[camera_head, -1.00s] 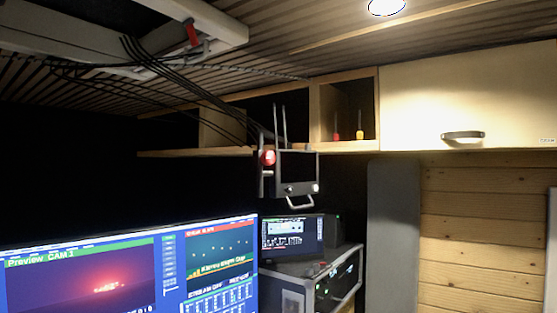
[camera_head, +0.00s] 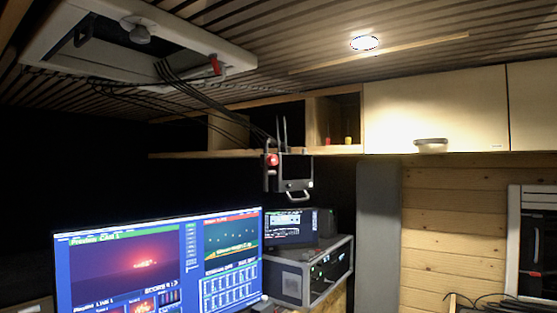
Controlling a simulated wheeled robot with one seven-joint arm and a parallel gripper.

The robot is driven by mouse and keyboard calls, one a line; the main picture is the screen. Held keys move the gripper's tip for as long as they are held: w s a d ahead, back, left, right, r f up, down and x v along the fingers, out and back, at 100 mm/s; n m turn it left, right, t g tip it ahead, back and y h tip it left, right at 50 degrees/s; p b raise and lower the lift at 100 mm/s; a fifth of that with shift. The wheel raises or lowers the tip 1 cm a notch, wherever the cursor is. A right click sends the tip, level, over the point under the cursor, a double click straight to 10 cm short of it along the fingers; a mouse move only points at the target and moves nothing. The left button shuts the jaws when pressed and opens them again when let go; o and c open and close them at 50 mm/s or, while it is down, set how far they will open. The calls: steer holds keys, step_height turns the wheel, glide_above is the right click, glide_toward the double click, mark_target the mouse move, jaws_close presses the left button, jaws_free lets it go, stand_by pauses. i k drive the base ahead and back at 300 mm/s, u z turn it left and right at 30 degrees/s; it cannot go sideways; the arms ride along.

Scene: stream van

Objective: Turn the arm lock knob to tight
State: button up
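No part is plainly marked as the arm lock knob, and I cannot tell which is meant. A round red knob (camera_head: 272,160) shows on the left side of a dark device (camera_head: 291,172) with antennas, which hangs below the shelf. The roof hatch (camera_head: 60,42) at upper left has a round grey knob (camera_head: 136,31) on its frame and a red handle-like part (camera_head: 215,67) at its right end. These are too small to show whether anything is tight or loose. My gripper is not in view.
A large lit monitor (camera_head: 160,262) stands at lower left, with a smaller screen (camera_head: 289,228) on a rack case (camera_head: 308,277) beside it. Black cables (camera_head: 210,105) run from the hatch toward the hanging device. Wooden cabinets (camera_head: 435,108) line the upper right. A grey panel (camera_head: 377,235) stands below them.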

mark_target(273, 160)
steer(key=u, duration=0.05)
steer(key=k, duration=0.6)
steer(key=z, duration=0.8)
steer(key=i, duration=1.5)
steer(key=u, duration=0.6)
